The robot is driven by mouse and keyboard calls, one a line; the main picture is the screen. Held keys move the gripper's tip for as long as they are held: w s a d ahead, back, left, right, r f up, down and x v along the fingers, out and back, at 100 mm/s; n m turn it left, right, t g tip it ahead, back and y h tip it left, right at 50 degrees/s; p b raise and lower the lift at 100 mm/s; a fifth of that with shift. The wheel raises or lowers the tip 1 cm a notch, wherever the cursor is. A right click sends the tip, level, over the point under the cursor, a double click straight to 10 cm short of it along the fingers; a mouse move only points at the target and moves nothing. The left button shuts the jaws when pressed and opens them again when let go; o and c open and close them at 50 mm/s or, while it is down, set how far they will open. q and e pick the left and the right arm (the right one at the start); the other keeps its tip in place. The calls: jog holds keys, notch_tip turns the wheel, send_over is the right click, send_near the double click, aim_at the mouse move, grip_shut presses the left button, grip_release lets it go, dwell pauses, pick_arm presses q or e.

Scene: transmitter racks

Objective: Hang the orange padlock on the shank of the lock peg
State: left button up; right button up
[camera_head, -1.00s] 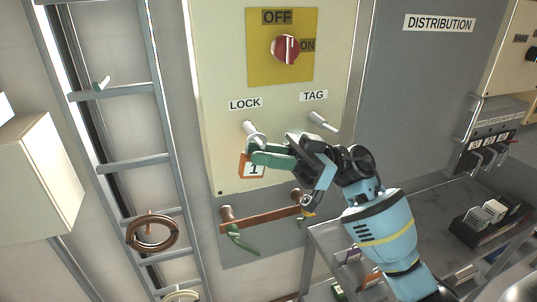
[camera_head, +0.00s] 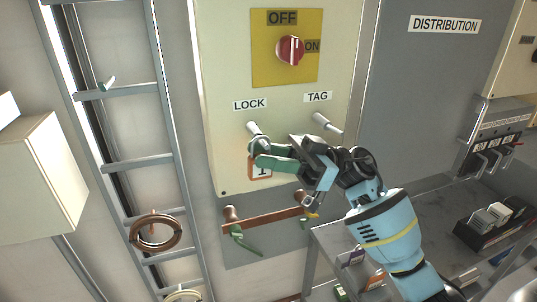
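The orange padlock (camera_head: 252,172), with a white face marked 1, hangs upright just below the lock peg (camera_head: 254,130) on the cream panel. Its grey shackle (camera_head: 257,143) is at the peg's outer end; I cannot tell whether it is around the shank or only in front of it. My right gripper (camera_head: 262,156) reaches in from the right, its green fingers shut on the padlock near its top and hiding part of the face. My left gripper is not in view.
The tag peg (camera_head: 326,122) sticks out to the right, close above my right gripper. A brown rail (camera_head: 265,216) with green hooks is below. A ladder (camera_head: 138,163) with a copper coil stands left. A grey bench (camera_head: 430,235) holds items at right.

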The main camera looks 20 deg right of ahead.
jog(key=shift+o, duration=1.2)
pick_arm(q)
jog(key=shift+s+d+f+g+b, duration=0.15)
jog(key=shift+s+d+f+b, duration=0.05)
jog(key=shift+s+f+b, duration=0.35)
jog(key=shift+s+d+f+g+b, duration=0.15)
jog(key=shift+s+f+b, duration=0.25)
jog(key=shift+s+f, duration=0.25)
pick_arm(e)
jog(key=v, duration=0.8)
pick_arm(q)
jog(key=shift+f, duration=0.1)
pick_arm(e)
jog(key=shift+a, duration=0.1)
